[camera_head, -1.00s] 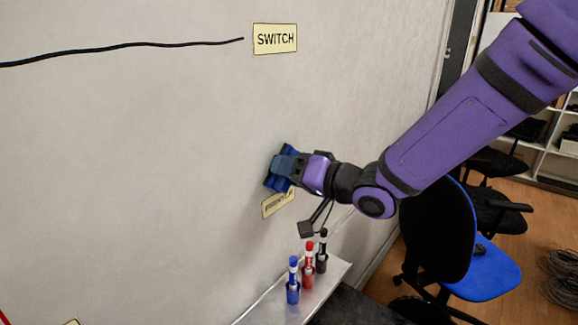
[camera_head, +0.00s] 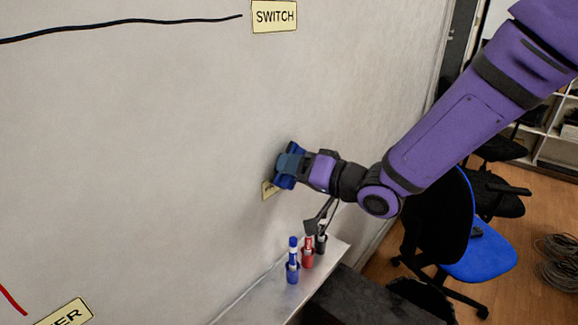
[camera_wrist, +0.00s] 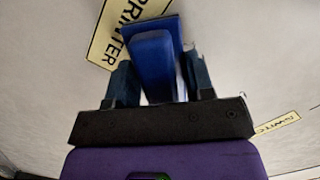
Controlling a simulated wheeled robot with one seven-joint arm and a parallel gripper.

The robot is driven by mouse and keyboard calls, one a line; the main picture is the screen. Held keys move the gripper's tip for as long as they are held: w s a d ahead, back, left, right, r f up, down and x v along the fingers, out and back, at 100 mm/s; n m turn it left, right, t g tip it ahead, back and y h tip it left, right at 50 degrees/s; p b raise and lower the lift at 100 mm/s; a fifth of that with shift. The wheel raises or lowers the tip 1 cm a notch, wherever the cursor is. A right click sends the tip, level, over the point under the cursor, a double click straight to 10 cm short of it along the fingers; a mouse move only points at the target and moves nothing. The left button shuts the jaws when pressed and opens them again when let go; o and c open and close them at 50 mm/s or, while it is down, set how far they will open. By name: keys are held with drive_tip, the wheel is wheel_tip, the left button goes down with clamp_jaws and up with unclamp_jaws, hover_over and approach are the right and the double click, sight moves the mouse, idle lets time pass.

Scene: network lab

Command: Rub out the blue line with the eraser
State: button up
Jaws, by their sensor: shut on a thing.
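My gripper (camera_head: 289,165) is shut on the blue eraser (camera_head: 291,149), close against the whiteboard (camera_head: 160,150). The wrist view shows the eraser (camera_wrist: 153,62) between the two fingers, beside the PRINTER label. I cannot tell whether its face touches the board. No blue line shows in either view; the eraser and gripper hide part of the board. A black line (camera_head: 120,27) runs to the SWITCH label (camera_head: 274,16), and part of a red line (camera_head: 12,300) shows at lower left.
The PRINTER label (camera_head: 268,190) is partly hidden behind my gripper. Below, a tray (camera_head: 262,298) holds a blue marker (camera_head: 292,262), a red marker (camera_head: 308,252) and a black marker (camera_head: 321,240). A blue chair (camera_head: 480,258) stands at right. The board's middle is clear.

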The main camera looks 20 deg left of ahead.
drive_tip(key=shift+s+f+v, duration=0.1)
drive_tip(key=shift+s+v, duration=0.05)
drive_tip(key=shift+v, duration=0.95)
drive_tip(key=shift+s+f+v, duration=0.1)
drive_tip(key=shift+v, duration=1)
drive_tip(key=shift+v, duration=1.4)
drive_tip(key=shift+s+f, duration=0.15)
